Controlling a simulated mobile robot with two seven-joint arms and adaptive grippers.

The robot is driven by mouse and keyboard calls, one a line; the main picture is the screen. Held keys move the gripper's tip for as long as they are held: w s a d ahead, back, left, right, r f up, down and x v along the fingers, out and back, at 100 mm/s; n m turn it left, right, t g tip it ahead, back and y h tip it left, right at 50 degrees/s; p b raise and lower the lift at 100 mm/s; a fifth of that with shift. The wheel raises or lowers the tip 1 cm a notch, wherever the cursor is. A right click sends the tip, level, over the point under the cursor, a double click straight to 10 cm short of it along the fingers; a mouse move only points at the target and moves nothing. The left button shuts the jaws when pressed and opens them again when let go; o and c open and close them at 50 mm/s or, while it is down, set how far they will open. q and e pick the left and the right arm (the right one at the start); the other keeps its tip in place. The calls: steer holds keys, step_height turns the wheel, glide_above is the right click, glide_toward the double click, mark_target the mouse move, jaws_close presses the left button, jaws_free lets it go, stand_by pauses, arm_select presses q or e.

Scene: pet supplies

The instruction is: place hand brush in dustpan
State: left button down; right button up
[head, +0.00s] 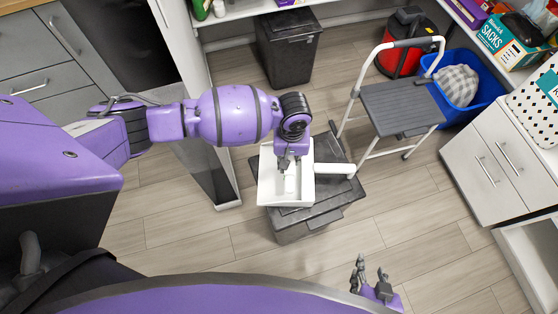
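A white dustpan (265,188) lies on the dark grey lid of a bin, its white handle (338,170) pointing right. My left gripper (290,166) points down right over the pan, coming in from the left. Its fingers are small and partly hidden by the wrist, so I cannot tell whether they are open or shut. A small grey patch shows in the pan below the fingers; I cannot tell whether it is the hand brush or shadow. No hand brush shows clearly. My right gripper (371,271) is low at the bottom right, fingers apart and empty, away from the pan.
The dark bin (300,230) under the pan stands on the wood floor. A grey step stool (402,105) is to its right, with a blue tub (490,90) and red container (402,62) beyond. Another black bin (288,48) stands behind. White cabinets (490,165) are at right. Floor in front is clear.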

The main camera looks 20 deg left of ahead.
arm_select(q)
steer(key=shift+w+a+f, duration=0.1)
steer(key=shift+a+f, duration=0.25)
steer(key=shift+f, duration=0.05)
steer(key=f, duration=0.3)
steer(key=shift+a+f+b, duration=0.15)
steer(key=shift+a+b, duration=0.2)
steer(key=shift+w+f, duration=0.1)
steer(key=shift+f, duration=0.1)
steer(key=shift+f, duration=0.15)
steer(key=c, duration=1.5)
jaws_free()
steer(key=shift+c, duration=0.2)
steer(key=shift+o, duration=0.3)
